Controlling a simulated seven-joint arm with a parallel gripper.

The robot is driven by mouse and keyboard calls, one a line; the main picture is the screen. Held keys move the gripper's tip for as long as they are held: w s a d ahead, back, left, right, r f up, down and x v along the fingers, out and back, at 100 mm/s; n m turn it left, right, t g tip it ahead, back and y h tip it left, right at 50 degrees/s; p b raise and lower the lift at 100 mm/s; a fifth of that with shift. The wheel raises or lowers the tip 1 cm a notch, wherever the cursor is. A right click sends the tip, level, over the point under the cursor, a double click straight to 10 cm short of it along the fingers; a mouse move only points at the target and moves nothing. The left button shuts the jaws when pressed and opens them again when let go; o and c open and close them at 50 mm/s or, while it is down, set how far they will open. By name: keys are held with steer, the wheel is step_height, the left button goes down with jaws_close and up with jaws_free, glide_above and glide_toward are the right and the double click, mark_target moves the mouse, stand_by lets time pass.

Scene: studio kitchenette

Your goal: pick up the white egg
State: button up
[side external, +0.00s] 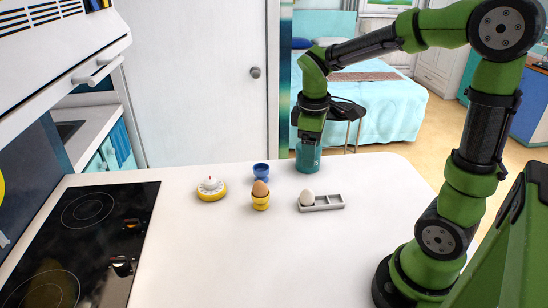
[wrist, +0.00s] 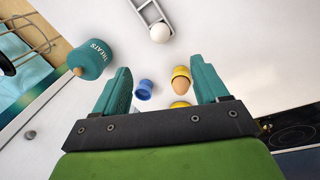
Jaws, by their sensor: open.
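The white egg (side external: 306,197) sits at the left end of a small grey compartmented tray (side external: 333,207) on the white counter. In the wrist view, the egg (wrist: 160,33) lies beyond my fingertips, near the top, at the end of the tray (wrist: 148,13). My gripper (side external: 309,138) is above the back of the counter, up and behind the egg, in front of or over the teal canister; its fingertips are hard to make out there. In the wrist view, my gripper (wrist: 161,78) is open, with nothing between its fingers touching them.
A brown egg (side external: 260,188) stands in a yellow cup (side external: 261,203) left of the tray, with a blue cup (side external: 261,169) behind it. A yellow-and-white timer (side external: 211,189) is farther left. The teal canister (side external: 308,160) stands behind the tray. The front counter is clear beside the cooktop (side external: 80,240).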

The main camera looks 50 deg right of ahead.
glide_above(308, 191)
steer(key=f, duration=1)
steer(key=shift+s+a, duration=0.3)
steer(key=shift+w+d+f, duration=0.1)
steer(key=shift+f, duration=0.9)
steer(key=shift+w+d+f, duration=0.15)
steer(key=shift+f, duration=0.8)
steer(key=shift+w+d+f, duration=0.1)
steer(key=shift+f, duration=0.9)
